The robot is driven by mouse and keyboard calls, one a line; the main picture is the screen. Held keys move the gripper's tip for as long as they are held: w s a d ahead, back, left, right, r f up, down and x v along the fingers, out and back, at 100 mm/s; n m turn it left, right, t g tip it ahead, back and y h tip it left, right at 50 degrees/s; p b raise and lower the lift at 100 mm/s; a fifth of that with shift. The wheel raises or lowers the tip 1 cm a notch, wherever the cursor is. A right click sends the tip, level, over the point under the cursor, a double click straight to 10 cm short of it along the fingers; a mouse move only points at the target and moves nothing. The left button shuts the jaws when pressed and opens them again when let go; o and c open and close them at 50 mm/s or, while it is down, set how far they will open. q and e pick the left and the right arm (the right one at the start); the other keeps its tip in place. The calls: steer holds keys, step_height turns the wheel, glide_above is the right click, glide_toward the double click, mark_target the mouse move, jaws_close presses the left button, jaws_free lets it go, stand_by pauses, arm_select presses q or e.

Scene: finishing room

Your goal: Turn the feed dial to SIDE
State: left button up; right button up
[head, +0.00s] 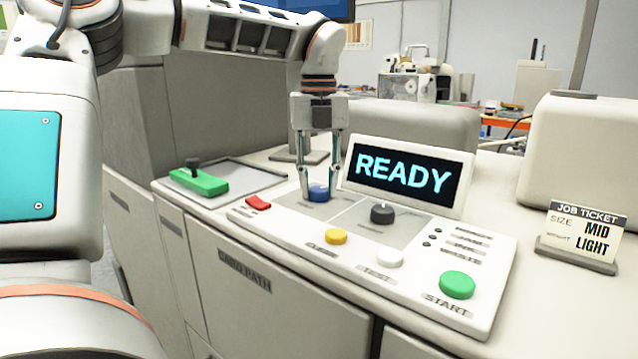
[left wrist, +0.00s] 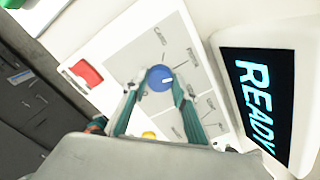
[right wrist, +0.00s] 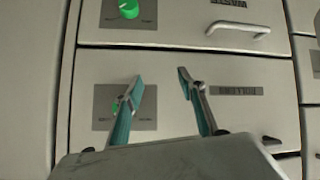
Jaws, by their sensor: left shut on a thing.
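The blue dial (head: 318,193) sits at the back left of the white control panel (head: 490,275). My left gripper (head: 319,196) points straight down with its fingers on either side of the dial, shut on it. In the left wrist view the blue dial (left wrist: 159,78) lies between the fingertips of my left gripper (left wrist: 156,88), and its short white mark points right in the picture. Small labels stand around the dial, too small to read surely. My right gripper (right wrist: 161,80) shows only in the right wrist view, open and empty before a drawer front.
A black dial (head: 382,213) sits right of the blue one. Red (head: 258,203), yellow (head: 336,237), white (head: 390,258) and green (head: 457,285) buttons surround them. The screen (head: 407,177) reading READY stands close behind. A job ticket (head: 583,234) reads MID, LIGHT.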

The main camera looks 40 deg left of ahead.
mark_target(318, 189)
arm_select(q)
steer(key=m, duration=0.6)
steer(key=shift+m, duration=0.4)
stand_by(0.4)
steer(key=o, duration=1.1)
step_height(318, 189, up, 12)
steer(key=shift+r, duration=0.1)
